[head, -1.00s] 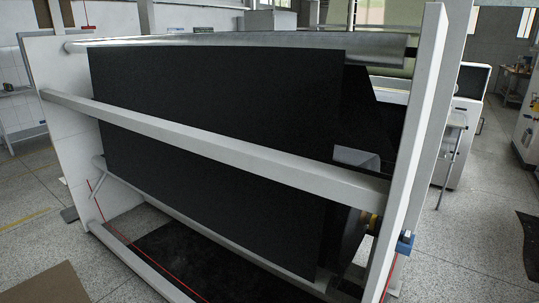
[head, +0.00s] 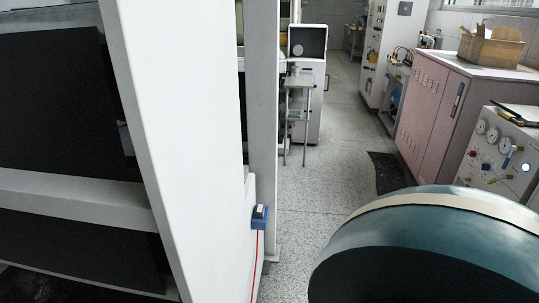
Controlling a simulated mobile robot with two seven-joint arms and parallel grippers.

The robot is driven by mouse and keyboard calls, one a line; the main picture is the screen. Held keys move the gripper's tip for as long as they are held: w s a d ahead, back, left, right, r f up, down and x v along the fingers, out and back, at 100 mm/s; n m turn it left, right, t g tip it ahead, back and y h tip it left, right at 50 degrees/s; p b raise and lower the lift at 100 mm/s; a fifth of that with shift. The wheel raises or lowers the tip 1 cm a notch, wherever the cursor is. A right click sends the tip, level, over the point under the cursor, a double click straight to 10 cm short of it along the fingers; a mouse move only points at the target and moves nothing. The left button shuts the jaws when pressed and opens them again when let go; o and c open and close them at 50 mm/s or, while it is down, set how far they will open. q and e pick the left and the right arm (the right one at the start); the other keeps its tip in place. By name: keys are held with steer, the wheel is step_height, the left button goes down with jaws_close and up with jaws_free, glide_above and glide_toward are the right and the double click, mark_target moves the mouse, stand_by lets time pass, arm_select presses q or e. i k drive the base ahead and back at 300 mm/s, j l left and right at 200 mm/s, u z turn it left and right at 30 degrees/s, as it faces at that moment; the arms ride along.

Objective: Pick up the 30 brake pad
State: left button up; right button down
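I cannot make out a brake pad in the head view. Neither of my grippers is in view, so I cannot see what they hold.
A white machine frame (head: 165,140) stands close on the left, with dark sheet (head: 50,110) behind it. A large teal rounded thing (head: 440,245) fills the lower right. A pink cabinet (head: 445,115) carries a cardboard box (head: 490,47). Speckled floor (head: 330,190) lies open between.

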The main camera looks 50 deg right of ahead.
mark_target(261, 211)
steer(key=l, duration=4.3)
steer(key=i+l, duration=0.2)
steer(key=l, duration=0.15)
steer(key=i+l, duration=0.2)
steer(key=l, duration=0.15)
